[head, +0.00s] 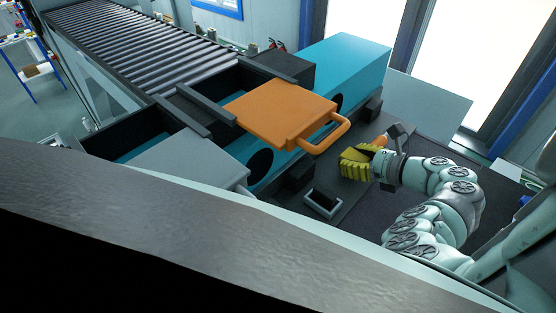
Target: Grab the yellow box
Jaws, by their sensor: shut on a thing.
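The yellow box (357,164) has a ribbed side and shows at the right of centre in the head view. My gripper (378,150) comes in from the right and is shut on the yellow box. The gripper's fingers are small in the view and partly hidden by the box. The box is near the dark table surface; I cannot tell whether it touches it.
An orange panel with a handle (280,112) lies just left of the box. A small grey bracket (323,202) sits on the dark table in front. Blue housing (352,62) stands behind, and a roller conveyor (165,52) runs back left.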

